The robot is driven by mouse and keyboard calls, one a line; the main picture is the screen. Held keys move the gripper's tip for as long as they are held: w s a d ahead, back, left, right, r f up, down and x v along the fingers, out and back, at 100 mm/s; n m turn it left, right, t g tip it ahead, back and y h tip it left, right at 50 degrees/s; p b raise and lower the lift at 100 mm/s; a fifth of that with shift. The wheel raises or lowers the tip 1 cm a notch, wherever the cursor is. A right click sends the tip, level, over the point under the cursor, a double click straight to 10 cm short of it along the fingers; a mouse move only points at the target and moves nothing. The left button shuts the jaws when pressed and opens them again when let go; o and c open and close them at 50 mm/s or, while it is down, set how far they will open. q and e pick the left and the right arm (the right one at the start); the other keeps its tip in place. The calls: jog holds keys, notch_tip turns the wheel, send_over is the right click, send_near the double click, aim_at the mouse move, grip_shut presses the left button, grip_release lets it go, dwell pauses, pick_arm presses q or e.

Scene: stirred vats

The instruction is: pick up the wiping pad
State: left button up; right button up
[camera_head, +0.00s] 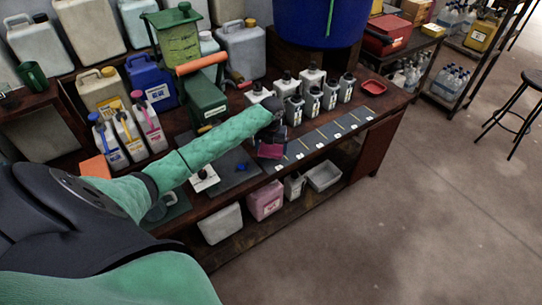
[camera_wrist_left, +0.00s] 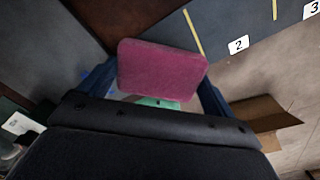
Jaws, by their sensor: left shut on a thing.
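The wiping pad (camera_wrist_left: 160,70) is a flat magenta block with rounded corners. In the left wrist view it sits between the two fingers of my left gripper (camera_wrist_left: 157,88), which is shut on it. In the head view the pad (camera_head: 271,151) shows dark pink below the end of my left arm, over the bench's front part. The left gripper (camera_head: 274,137) is dark and small there, partly hidden by my wrist. I cannot tell the exact gap between the pad and the bench. My right gripper is not in view.
A dark mat (camera_head: 318,140) with numbered, yellow-lined slots runs along the bench front. Several grey-white bottles (camera_head: 313,103) stand behind it. A small red tray (camera_head: 374,87) lies at the bench's right end. A lower shelf holds a pink canister (camera_head: 264,201).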

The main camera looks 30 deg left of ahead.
pick_arm(q)
jog(key=s+d+r+n+b, duration=0.1)
jog(key=s+d+r+n, duration=0.2)
jog(key=d+n, duration=0.4)
jog(key=s+d+r+n+b, duration=0.1)
jog(key=s+d+r+n, duration=0.3)
jog(key=d+n, duration=0.4)
jog(key=s+d+r+n+b, duration=0.1)
jog(key=s+d+r+n, duration=0.2)
jog(key=d+n, duration=0.5)
jog(key=r+n, duration=0.1)
jog(key=n, duration=0.7)
jog(key=shift+s+d+r, duration=0.2)
jog(key=shift+s+d, duration=0.05)
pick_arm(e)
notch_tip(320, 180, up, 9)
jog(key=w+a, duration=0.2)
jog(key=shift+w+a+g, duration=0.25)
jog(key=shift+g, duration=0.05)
